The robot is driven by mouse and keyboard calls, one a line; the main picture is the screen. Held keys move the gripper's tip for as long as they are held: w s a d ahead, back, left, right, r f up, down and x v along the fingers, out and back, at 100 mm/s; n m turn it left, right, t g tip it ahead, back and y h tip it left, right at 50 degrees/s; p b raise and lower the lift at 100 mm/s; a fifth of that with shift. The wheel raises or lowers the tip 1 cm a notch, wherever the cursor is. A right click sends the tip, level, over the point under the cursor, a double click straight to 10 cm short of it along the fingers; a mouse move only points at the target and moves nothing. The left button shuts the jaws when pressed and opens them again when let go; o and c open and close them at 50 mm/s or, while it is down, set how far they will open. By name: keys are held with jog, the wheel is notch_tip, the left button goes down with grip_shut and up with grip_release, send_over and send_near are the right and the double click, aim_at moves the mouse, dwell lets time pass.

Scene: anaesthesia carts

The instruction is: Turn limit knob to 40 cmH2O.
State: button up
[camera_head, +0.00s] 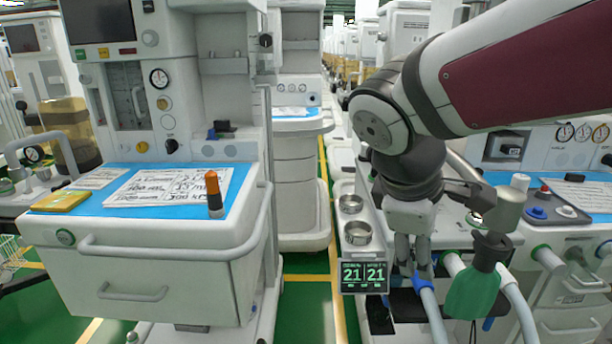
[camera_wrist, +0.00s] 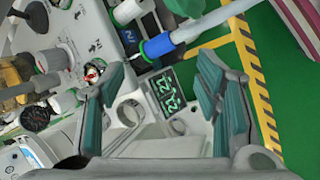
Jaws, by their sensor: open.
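My gripper (camera_head: 411,262) is open and points down beside the breathing hoses of the right cart. In the wrist view its dark green-padded fingers (camera_wrist: 162,100) stand wide apart with nothing held between them. A small round part with red and white marks (camera_wrist: 93,70) shows just beyond the left finger, partly covered by it. It may be the limit knob, but its scale and setting are too small to read. In the head view I cannot pick out the limit knob; my arm and gripper hide part of that cart.
A display reading 21 and 21 (camera_head: 364,276) sits below two metal cups (camera_head: 355,232). A green-floored aisle (camera_head: 308,315) separates the left cart (camera_head: 165,262).

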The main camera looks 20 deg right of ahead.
jog(key=w+d+r+n+t+h, duration=0.25)
jog(key=w+n+h, duration=0.55)
jog(key=w+n, duration=0.65)
jog(key=shift+m+g, duration=0.35)
jog(key=shift+m, duration=0.6)
jog(key=b+x, duration=0.1)
jog(key=x, duration=0.3)
jog(key=b+x, duration=0.2)
jog(key=x, duration=0.3)
jog(key=w+b+x, duration=0.1)
jog(key=x, duration=0.4)
jog(key=shift+w+r+b, duration=0.1)
jog(key=shift+b, duration=0.2)
jog(key=shift+a, duration=0.1)
jog(key=c, duration=1.2)
